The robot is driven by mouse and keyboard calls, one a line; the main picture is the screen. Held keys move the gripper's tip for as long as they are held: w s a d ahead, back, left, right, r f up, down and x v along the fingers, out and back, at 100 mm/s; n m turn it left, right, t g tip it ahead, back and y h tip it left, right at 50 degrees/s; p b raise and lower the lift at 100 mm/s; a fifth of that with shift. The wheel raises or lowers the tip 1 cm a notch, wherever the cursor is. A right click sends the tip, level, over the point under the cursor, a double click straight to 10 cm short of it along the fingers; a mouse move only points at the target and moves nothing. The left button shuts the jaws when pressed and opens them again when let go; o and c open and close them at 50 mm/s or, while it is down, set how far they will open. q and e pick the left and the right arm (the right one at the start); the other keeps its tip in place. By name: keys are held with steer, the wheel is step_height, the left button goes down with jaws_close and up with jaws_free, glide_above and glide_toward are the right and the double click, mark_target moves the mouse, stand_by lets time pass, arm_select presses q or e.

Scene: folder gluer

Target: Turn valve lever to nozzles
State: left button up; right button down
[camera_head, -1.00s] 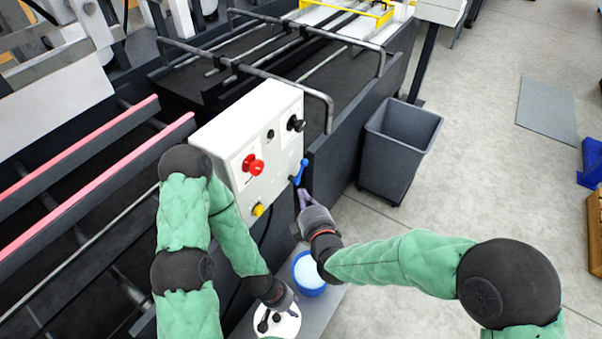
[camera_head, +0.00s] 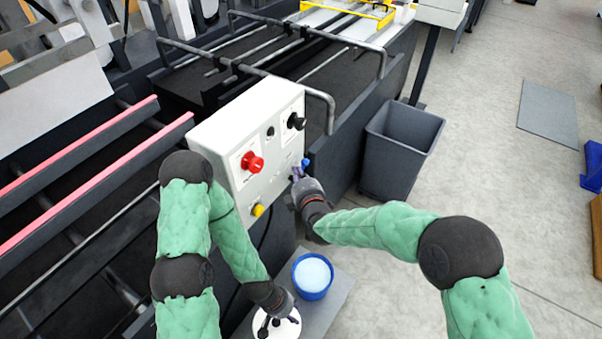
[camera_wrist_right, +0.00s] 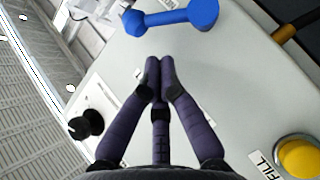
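The blue valve lever (camera_head: 305,162) is on the side of the white control box (camera_head: 262,125). In the right wrist view the lever (camera_wrist_right: 178,17) lies nearly level, just beyond my fingertips, with a rounded knob at each end. My right gripper (camera_head: 297,175) is close to it and hides part of it in the head view. In the wrist view its fingers (camera_wrist_right: 160,68) meet at the tips, shut and empty, apart from the lever. My left gripper (camera_head: 286,308) is low, by a white round lid (camera_head: 290,326); its fingers are too unclear to read.
The box carries a red knob (camera_head: 252,162), a black knob (camera_head: 296,121) and a yellow button (camera_head: 257,210), labelled FILL in the wrist view. A blue bucket (camera_head: 312,274) stands below my right gripper. A grey bin (camera_head: 399,150) stands to the right, with open floor beyond.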

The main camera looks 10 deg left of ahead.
mark_target(303, 169)
steer(key=shift+w+d+f, duration=0.15)
steer(key=shift+w+d, duration=0.05)
steer(key=shift+w, duration=0.25)
steer(key=shift+w+d+f, duration=0.15)
steer(key=shift+w, duration=0.3)
steer(key=shift+w+d+f+b, duration=0.15)
steer(key=shift+w+d+b, duration=0.05)
steer(key=shift+w+b, duration=0.3)
